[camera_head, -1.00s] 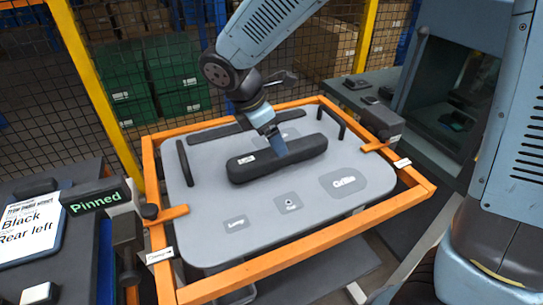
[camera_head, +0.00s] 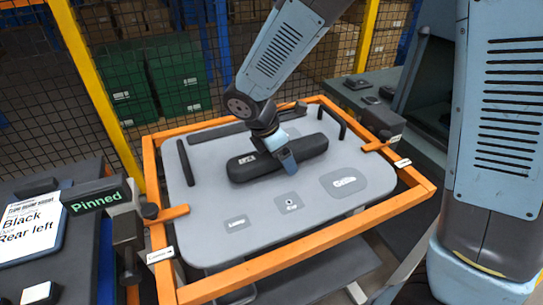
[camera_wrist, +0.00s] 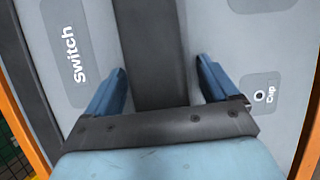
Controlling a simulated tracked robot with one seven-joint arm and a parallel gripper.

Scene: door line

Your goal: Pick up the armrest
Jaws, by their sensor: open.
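The armrest (camera_head: 308,148) is a long dark rounded bar lying on the grey door panel (camera_head: 205,205), with a small white label near its left end. My gripper (camera_head: 290,163) is over the middle of the armrest. In the wrist view the armrest (camera_wrist: 155,50) runs between the two blue fingers of my gripper (camera_wrist: 160,85), with a gap on each side. The jaws are open. How far the fingertips reach down beside the armrest is hard to tell.
An orange frame (camera_head: 290,264) surrounds the panel. A mesh fence (camera_head: 40,95) is behind.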

